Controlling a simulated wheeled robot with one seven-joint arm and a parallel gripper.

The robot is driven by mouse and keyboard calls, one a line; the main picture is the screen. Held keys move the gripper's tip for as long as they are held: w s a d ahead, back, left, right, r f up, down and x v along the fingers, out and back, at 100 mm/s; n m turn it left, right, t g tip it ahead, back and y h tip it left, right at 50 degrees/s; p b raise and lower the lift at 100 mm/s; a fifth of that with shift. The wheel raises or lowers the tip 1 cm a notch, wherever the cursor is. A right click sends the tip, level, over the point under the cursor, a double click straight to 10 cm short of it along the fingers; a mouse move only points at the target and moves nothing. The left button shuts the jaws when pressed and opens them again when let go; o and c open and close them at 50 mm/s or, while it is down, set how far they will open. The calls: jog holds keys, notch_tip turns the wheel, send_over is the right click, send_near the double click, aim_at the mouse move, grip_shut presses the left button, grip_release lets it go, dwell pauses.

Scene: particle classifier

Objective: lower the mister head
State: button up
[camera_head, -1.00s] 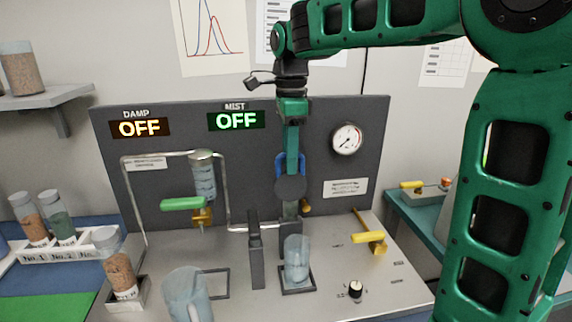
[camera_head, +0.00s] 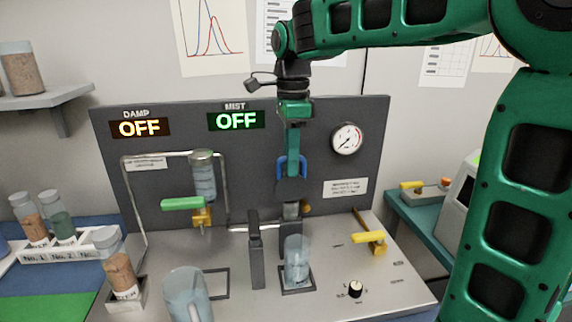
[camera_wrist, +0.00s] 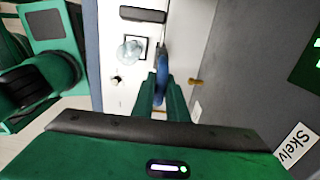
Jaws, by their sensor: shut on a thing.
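The mister head (camera_head: 291,187) is a dark grey piece on the panel's post, below its blue handle (camera_head: 305,168). My gripper (camera_head: 292,165) comes down from above and is shut on the blue handle. In the wrist view, the blue handle (camera_wrist: 162,72) sits between the green fingers of my gripper (camera_wrist: 161,97). A clear glass beaker (camera_head: 297,262) stands upright in a square frame below the head, with a visible gap between them. It also shows in the wrist view (camera_wrist: 131,49). My fingers hide part of the head and handle.
A dark upright post (camera_head: 256,255) stands left of the beaker. A yellow-handled valve (camera_head: 369,238) and a black knob (camera_head: 355,289) are to the right. A green-handled valve (camera_head: 183,203) and a clear jug (camera_head: 188,295) are to the left. The MIST sign (camera_head: 236,120) reads OFF.

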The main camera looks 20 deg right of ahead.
jog(key=shift+s, duration=0.15)
jog(key=shift+s+a+f, duration=0.1)
jog(key=shift+s+a, duration=0.05)
jog(key=shift+s, duration=0.5)
jog(key=shift+s+a+f, duration=0.1)
jog(key=shift+s, duration=0.65)
jog(key=shift+o, duration=0.3)
jog(key=shift+s+a+f, duration=0.15)
jog(key=shift+s, duration=0.35)
jog(key=shift+s+a+f, duration=0.1)
jog(key=shift+s, duration=0.35)
jog(key=shift+o, duration=0.2)
jog(key=shift+s+f, duration=0.1)
jog(key=shift+s, duration=0.2)
jog(key=shift+o, duration=0.6)
jog(key=shift+s+a+f, duration=0.1)
jog(key=shift+s+f, duration=0.15)
jog(key=shift+s, duration=0.3)
jog(key=shift+s+a+f, duration=0.1)
jog(key=shift+s+f, duration=0.1)
jog(key=shift+s, duration=0.3)
jog(key=shift+s+f, duration=0.1)
